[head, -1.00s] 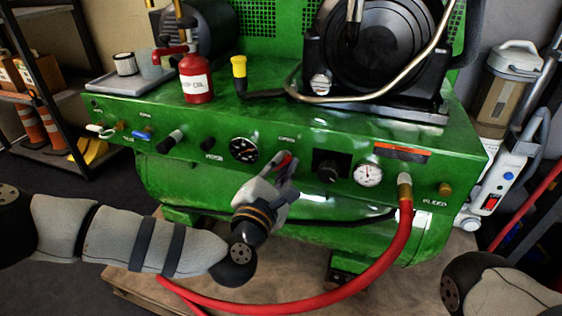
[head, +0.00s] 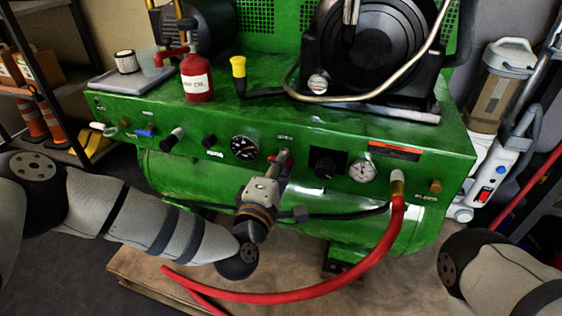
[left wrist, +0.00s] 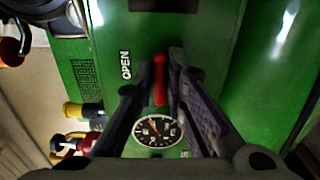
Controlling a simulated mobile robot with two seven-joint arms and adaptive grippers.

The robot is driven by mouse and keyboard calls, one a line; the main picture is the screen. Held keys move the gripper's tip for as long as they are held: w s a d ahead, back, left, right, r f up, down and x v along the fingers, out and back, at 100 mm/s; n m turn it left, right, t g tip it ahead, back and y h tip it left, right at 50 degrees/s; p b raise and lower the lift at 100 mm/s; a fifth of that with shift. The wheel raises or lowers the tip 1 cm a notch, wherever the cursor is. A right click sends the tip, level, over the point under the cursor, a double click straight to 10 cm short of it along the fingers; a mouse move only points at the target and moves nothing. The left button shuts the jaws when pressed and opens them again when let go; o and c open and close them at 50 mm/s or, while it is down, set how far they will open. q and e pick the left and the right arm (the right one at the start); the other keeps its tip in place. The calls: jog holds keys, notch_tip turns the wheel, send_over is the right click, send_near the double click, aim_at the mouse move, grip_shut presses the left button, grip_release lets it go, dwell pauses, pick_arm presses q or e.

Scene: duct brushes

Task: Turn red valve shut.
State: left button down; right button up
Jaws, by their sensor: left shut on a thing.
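The red valve handle (left wrist: 160,80) stands between the two dark fingers of my left gripper (left wrist: 160,68) in the left wrist view. It runs parallel to the printed word OPEN (left wrist: 125,66) beside it. In the head view, the left gripper (head: 281,166) is at the middle of the green panel (head: 310,140), right of the black gauge (head: 244,147). It is shut on the red handle, which it mostly hides there; only a little red (head: 284,153) shows. My right arm is at the lower right of the head view; its gripper is out of frame.
Left are several smaller knobs and a blue-handled valve (head: 145,131).

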pick_arm(q)
jog(key=shift+m, duration=0.3)
dwell(0.4)
jog(key=c, duration=1.7)
grip_release()
jog(key=shift+o, duration=0.2)
jog(key=v, duration=1.2)
